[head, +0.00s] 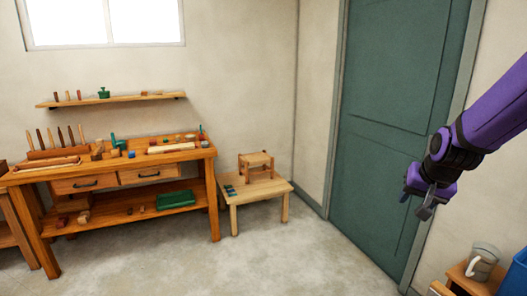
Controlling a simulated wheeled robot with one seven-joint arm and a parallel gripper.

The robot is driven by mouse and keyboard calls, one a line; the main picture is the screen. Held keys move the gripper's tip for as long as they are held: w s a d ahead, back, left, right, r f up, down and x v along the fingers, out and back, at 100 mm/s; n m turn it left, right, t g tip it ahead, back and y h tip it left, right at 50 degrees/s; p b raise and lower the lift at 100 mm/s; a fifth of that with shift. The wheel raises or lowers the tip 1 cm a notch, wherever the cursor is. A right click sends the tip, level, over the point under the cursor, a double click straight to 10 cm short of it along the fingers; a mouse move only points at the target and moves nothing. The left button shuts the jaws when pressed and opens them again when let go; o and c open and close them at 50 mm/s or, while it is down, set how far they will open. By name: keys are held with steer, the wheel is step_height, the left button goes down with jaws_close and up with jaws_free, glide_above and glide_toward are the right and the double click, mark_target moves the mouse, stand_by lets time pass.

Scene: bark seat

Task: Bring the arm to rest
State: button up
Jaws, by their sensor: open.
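My gripper (417,208) hangs at the end of my purple and black arm (490,114) at the right of the head view. It is open and I see nothing between its fingers. It is in the air in front of the green door (395,120), and appears apart from everything around it.
A wooden workbench (130,164) with tools and drawers stands at the left, under a wall shelf (115,100). A low table (262,190) bears a small stool (256,160). A grey mug (482,262) and a blue bin (516,274) are at the lower right. The middle floor is clear.

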steer(key=s+a+r+n, duration=0.2)
steer(key=s+r, duration=0.4)
steer(key=s, duration=0.6)
steer(key=s+a+r+n, duration=0.3)
steer(key=s+r, duration=0.3)
steer(key=s, duration=0.6)
steer(key=shift+a+r, duration=0.3)
steer(key=shift+a, duration=0.3)
